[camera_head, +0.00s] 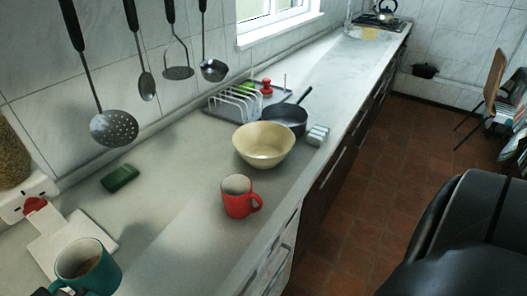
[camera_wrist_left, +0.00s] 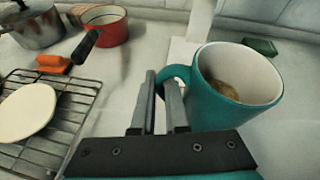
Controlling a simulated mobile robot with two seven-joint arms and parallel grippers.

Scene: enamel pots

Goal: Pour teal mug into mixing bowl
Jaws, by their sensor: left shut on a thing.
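The teal mug (camera_head: 98,278) is at the bottom left of the head view, with brownish contents inside. In the left wrist view the teal mug (camera_wrist_left: 215,108) looks roughly upright, with brown contents low inside. My left gripper (camera_wrist_left: 163,88) is shut on its handle. I cannot tell whether the mug touches the counter. The cream mixing bowl (camera_head: 263,152) stands upright on the counter, farther along and to the right, well apart from the mug. Its visible inside looks empty. My right gripper is not in view.
A red mug (camera_head: 238,198) stands just in front of the bowl. A dark pan (camera_head: 286,120) and a dish rack (camera_head: 234,104) are behind it. A green sponge (camera_head: 120,178) lies near the wall, below hanging utensils (camera_head: 114,129). The counter between teal and red mugs is clear.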

